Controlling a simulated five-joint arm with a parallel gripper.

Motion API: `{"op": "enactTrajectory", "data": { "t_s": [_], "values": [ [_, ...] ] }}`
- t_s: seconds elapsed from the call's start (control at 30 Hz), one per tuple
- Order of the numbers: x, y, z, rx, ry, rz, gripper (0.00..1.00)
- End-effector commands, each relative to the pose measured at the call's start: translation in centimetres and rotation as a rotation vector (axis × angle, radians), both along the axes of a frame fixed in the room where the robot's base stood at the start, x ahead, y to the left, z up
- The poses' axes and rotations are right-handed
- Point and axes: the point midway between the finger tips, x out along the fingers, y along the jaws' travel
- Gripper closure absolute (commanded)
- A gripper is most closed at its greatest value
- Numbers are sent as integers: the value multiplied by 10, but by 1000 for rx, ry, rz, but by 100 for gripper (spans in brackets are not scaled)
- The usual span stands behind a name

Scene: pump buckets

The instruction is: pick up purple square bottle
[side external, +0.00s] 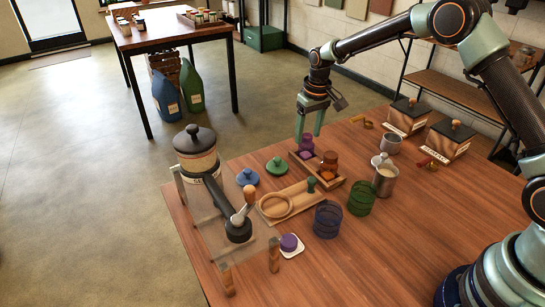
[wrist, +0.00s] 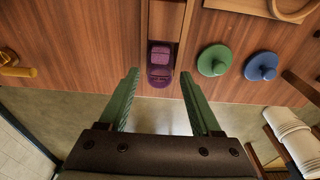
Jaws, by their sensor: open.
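The purple square bottle (side external: 306,148) stands at the far end of a small wooden tray (side external: 332,184), beside an orange bottle (side external: 329,163). In the wrist view the purple bottle (wrist: 160,62) shows between and just ahead of my fingers. My gripper (side external: 309,135) is open and empty, pointing down near the table's far edge, with its fingertips close to the bottle. In the wrist view my gripper (wrist: 160,75) has a finger on each side of the bottle. I cannot tell whether either finger touches it.
A green lid (side external: 276,166) and a blue lid (side external: 247,177) lie left of the tray. A wooden board with a ring (side external: 275,206) lies in front. A metal cup (side external: 384,180) and two boxes (side external: 407,116) stand to the right. The table's front right is clear.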

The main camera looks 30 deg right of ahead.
Motion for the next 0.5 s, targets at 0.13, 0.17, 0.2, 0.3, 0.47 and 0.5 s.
{"op": "enactTrajectory", "data": {
  "t_s": [0.13, 0.17, 0.2, 0.3, 0.47, 0.5],
  "values": [
    [0, 0, 0, 0, 0, 0, 35],
    [0, 0, 0, 0, 0, 0, 35],
    [0, 0, 0, 0, 0, 0, 35],
    [0, 0, 0, 0, 0, 0, 69],
    [0, 0, 0, 0, 0, 0, 100],
    [0, 0, 0, 0, 0, 0, 100]
  ]
}}
